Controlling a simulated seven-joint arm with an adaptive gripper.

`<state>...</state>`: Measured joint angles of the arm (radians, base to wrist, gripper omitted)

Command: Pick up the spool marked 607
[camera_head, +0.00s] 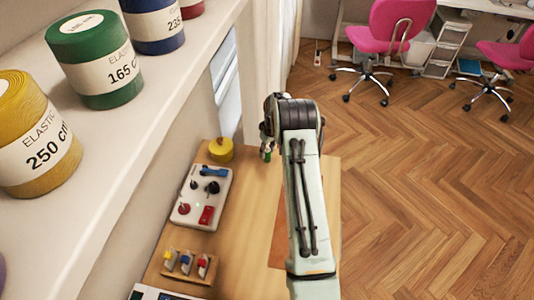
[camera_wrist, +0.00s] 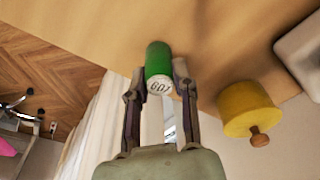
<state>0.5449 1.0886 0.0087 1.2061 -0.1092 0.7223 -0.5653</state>
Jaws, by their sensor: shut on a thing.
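A green spool (camera_wrist: 158,60) with a white marked end is between the fingers of my gripper (camera_wrist: 159,78) in the wrist view. The fingers are shut on its sides. The marking on the white end is small and askew, and I cannot read it surely as 607. In the head view my gripper (camera_head: 267,147) is mostly hidden behind my arm, and a bit of the green spool (camera_head: 266,155) shows below it. The spool is over the wooden table (camera_head: 255,190); I cannot tell whether it touches it.
A yellow spool-like thing with a wooden knob (camera_wrist: 248,108) stands near my gripper and also shows in the head view (camera_head: 221,150). A white control panel (camera_head: 190,212) and a small rack (camera_head: 187,266) stand nearer. Elastic rolls (camera_head: 95,60) stand on the shelf at left.

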